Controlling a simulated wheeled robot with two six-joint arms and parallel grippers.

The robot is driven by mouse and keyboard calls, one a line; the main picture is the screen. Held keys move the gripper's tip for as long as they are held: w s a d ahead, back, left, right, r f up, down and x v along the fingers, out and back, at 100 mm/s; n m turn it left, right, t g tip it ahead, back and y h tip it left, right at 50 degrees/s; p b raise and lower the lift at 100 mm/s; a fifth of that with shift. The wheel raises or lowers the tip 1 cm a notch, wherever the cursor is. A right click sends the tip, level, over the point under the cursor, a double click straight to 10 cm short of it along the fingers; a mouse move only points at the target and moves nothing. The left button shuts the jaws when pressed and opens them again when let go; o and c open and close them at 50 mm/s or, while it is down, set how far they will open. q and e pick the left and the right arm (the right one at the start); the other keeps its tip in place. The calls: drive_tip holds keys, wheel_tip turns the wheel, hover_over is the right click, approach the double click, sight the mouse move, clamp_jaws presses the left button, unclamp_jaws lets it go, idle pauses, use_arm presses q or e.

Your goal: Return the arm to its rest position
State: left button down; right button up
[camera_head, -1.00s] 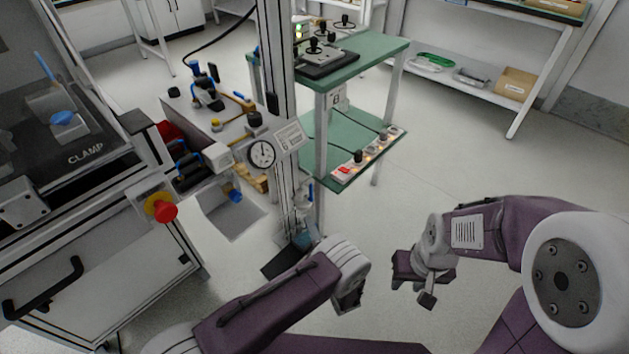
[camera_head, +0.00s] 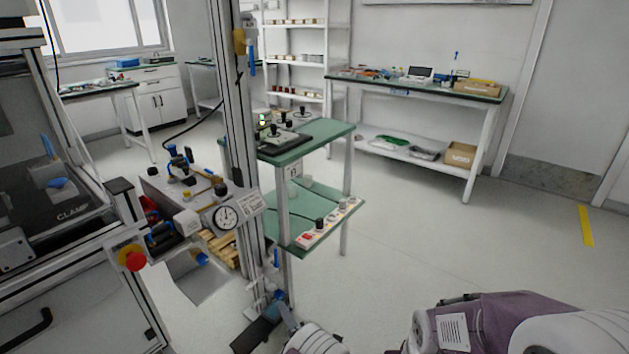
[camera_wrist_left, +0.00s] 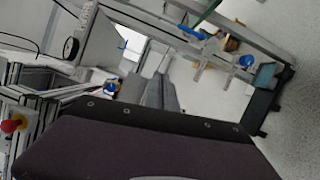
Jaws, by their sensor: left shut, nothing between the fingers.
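My left gripper (camera_head: 284,313) shows only in part at the bottom edge of the head view, near the dark foot (camera_head: 258,332) of the metal column. In the left wrist view its grey fingers (camera_wrist_left: 160,80) are together with nothing between them. I cannot tell whether it touches anything. My right arm (camera_head: 480,322), purple and white, enters at the bottom right of the head view. Its gripper is out of the frame.
The metal column (camera_head: 238,120) carries a pressure gauge (camera_head: 226,217). The clamp machine (camera_head: 62,205) with a red stop button (camera_head: 132,259) stands at left. A green two-level table (camera_head: 310,137) stands behind the column. Floor at right is open.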

use_arm(q)
drive_tip(key=w+a+r+n+g+y, duration=0.1)
drive_tip(key=a+r+n+g+y, duration=0.7)
drive_tip(key=a+r, duration=0.75)
drive_tip(key=s+a+r+n+g+h, duration=0.35)
drive_tip(key=s+a+n+g, duration=0.25)
drive_tip(key=s+a+n, duration=0.3)
drive_tip(key=s+f+n+g+h, duration=0.4)
drive_tip(key=s+n+h, duration=0.2)
drive_tip(key=s+n, duration=0.45)
drive_tip(key=s+d+f+n+t+h, duration=0.1)
drive_tip(key=s+d+f+n+h, duration=0.25)
drive_tip(key=d+n, duration=0.5)
drive_tip(key=s+d+f+n+t+h, duration=0.25)
drive_tip(key=d+n+h, duration=0.25)
drive_tip(key=d+n, duration=0.3)
wheel_tip(320, 180, up, 35)
drive_tip(key=a+n+p, duration=0.1)
drive_tip(key=n+p, duration=0.1)
drive_tip(key=p, duration=3.3)
drive_tip(key=shift+w+a, duration=0.15)
drive_tip(key=shift+w, duration=0.2)
